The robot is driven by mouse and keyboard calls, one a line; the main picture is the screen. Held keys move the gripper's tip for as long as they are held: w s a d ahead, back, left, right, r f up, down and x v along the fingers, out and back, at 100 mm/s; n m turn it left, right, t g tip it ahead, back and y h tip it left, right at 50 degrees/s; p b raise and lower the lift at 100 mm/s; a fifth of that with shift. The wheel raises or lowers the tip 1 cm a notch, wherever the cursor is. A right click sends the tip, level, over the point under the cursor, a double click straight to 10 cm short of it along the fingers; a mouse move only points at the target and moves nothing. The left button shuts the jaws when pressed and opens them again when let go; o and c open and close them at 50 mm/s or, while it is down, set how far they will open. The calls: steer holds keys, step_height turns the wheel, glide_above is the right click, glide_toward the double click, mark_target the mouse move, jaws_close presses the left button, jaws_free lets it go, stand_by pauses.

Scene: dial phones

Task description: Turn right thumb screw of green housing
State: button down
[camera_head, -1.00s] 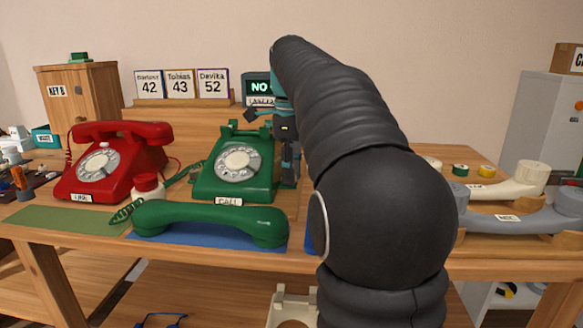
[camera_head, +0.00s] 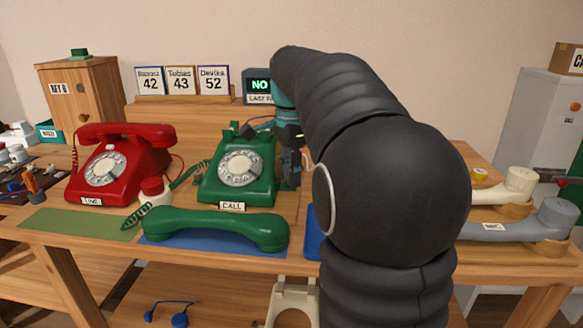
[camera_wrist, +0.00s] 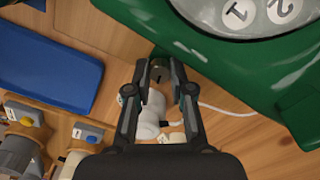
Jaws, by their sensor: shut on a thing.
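The green housing (camera_head: 240,180) is the body of the green dial phone, standing on the bench left of my arm in the head view. Its edge (camera_wrist: 240,65) fills the upper right of the wrist view. The right thumb screw (camera_wrist: 158,73) is a small dark grey knob by the housing's edge. My gripper (camera_wrist: 161,70) points at that edge, its fingertips closed on either side of the screw. In the head view my gripper (camera_head: 291,178) is upright at the housing's right side, and the screw is hidden there.
The green handset (camera_head: 215,229) lies on a blue mat in front of the phone. A red phone (camera_head: 115,165) stands to the left. In the wrist view a white cylinder (camera_wrist: 150,112), a cable (camera_wrist: 228,113) and a blue tray (camera_wrist: 45,65) lie near my fingers.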

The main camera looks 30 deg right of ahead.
steer(key=shift+n, duration=0.9)
steer(key=c, duration=1)
jaws_free()
